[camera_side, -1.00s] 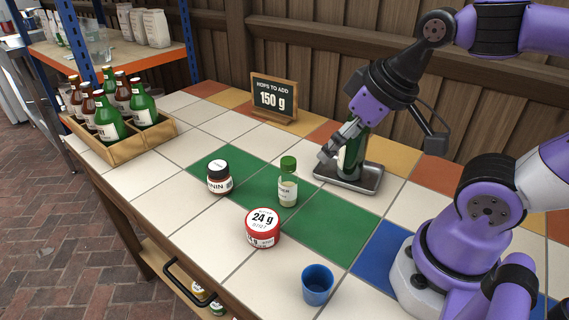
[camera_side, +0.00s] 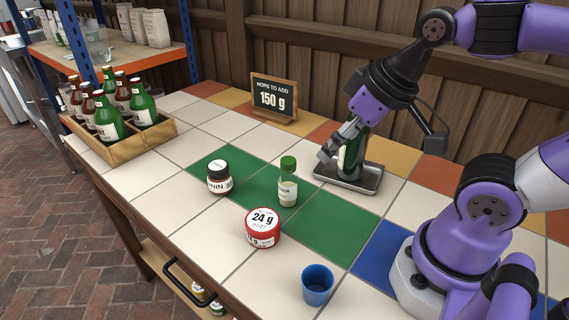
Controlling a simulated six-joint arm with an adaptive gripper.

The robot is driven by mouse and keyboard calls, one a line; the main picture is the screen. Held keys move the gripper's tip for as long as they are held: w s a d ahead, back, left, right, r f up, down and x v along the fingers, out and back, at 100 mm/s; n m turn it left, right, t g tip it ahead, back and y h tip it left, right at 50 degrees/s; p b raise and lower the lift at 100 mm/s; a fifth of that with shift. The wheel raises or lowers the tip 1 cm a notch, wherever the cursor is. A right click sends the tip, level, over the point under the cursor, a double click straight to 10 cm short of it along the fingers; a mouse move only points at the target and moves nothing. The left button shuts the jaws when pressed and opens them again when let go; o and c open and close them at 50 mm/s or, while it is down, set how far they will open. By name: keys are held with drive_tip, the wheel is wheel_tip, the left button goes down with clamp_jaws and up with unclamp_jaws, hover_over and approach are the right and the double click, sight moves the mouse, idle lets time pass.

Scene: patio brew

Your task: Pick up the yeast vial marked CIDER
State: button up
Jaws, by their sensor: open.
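A small clear vial (camera_side: 287,188) with a green cap and a pale label stands upright on the green tiles in the middle of the table. Its label ends in "ER"; the rest is turned out of sight. My gripper (camera_side: 333,150) is open and points down to the left, above and behind the vial and apart from it. A green bottle (camera_side: 352,155) stands in a grey metal tray (camera_side: 372,186) right by the gripper, and the gripper partly hides it. I cannot tell whether the fingers touch the bottle.
A brown jar (camera_side: 219,178) with a dark-and-white lid stands left of the vial. A red tin marked 24 g (camera_side: 263,228) is in front, and a blue cup (camera_side: 317,285) is nearer the front edge. A bottle crate (camera_side: 128,150) and a sign reading 150 g (camera_side: 274,97) stand farther back.

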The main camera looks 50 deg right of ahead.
idle(0.3)
drive_tip(key=n+g, duration=0.3)
drive_tip(key=g, duration=0.2)
approach(289, 180)
drive_tip(key=shift+w+d+f, duration=0.3)
drive_tip(key=shift+w+d, duration=0.4)
drive_tip(key=shift+w, duration=0.05)
drive_tip(key=shift+w+f+g, duration=0.15)
drive_tip(key=shift+f+g, duration=0.15)
wheel_tip(289, 180, down, 10)
drive_tip(key=shift+f, duration=0.1)
drive_tip(key=c, duration=1.2)
